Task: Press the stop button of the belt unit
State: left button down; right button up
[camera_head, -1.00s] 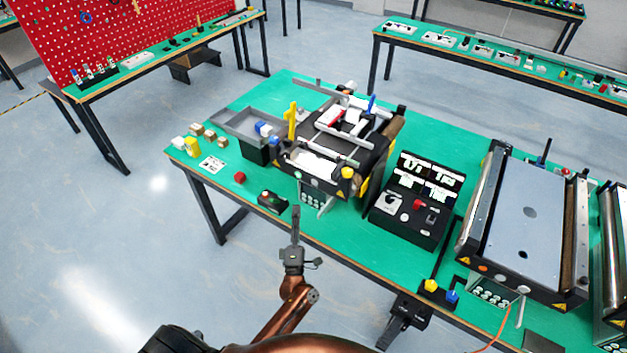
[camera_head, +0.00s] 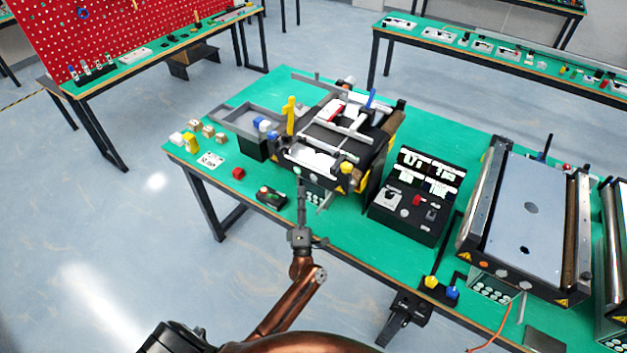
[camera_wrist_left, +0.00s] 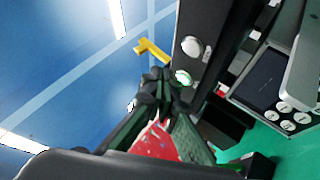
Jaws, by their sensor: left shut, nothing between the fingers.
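The belt unit (camera_head: 372,160) is the small conveyor at the left of the table, with a black front face. In the left wrist view its dark front strip carries a pale round button (camera_wrist_left: 192,46) and a greenish-white round button (camera_wrist_left: 183,77). Their labels cannot be read, so I cannot tell which one is stop. My left gripper (camera_head: 301,184) is shut and empty, its tip pointing up at the unit's front near the left button. In the wrist view the fingertips (camera_wrist_left: 158,78) are close beside the greenish button; contact cannot be told.
A black control box (camera_head: 271,197) and a red cube (camera_head: 238,173) lie left of my gripper. A black console (camera_head: 412,205) with displays and a larger conveyor (camera_head: 520,215) stand to the right. A grey tray (camera_head: 229,112) stands beside the unit. Floor is clear at left.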

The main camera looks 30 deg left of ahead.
aim_at(313, 178)
pick_arm(q)
jog(key=w+b, duration=0.1)
jog(key=w, duration=0.2)
jog(key=shift+w+d, duration=0.15)
jog(key=shift+w, duration=0.15)
dwell(1.1)
jog(key=shift+w, duration=0.1)
jog(key=shift+w+b, duration=0.35)
jog(key=shift+w, duration=0.4)
dwell(0.6)
jog(key=shift+s, duration=0.85)
